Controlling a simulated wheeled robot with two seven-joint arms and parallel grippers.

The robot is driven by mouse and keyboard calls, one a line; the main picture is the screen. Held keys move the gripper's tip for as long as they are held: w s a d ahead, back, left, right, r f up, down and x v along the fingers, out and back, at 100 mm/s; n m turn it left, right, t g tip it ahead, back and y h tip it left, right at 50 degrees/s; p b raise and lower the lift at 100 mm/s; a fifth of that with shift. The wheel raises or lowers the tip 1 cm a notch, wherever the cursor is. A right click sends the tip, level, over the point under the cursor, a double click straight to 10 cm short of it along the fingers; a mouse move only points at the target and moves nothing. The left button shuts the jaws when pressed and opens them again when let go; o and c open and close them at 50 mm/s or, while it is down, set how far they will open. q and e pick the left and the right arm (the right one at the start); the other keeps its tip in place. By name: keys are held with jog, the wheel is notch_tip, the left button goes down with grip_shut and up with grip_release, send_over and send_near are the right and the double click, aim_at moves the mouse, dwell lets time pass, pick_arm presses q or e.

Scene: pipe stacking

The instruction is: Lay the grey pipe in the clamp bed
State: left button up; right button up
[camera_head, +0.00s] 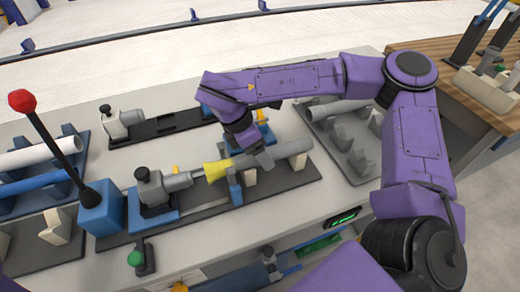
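A grey pipe (295,148) lies lengthwise over the light supports of the near clamp bed (300,177), right of a yellow cone (216,170) on a grey spindle. My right arm reaches in from the right, and its gripper (262,158) points down at the left part of this pipe. The hand hides part of the pipe and the fingertips are small, so I cannot tell whether they grip it. The pipe looks roughly in line with the cone; contact between them is unclear. My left gripper is not in view.
Another grey pipe (338,107) lies on a rack at the right. White (40,152) and blue (38,184) pipes lie on a left rack. A red-knobbed lever (22,101) rises from a blue block. A second clamp bed (160,127) stands behind.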

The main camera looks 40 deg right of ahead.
jog(key=v, duration=0.9)
jog(key=shift+w+a+r+b, duration=0.1)
jog(key=shift+w+r+b, duration=0.05)
jog(key=shift+r+b, duration=0.15)
jog(key=shift+w+a+r, duration=0.1)
jog(key=shift+r, duration=0.35)
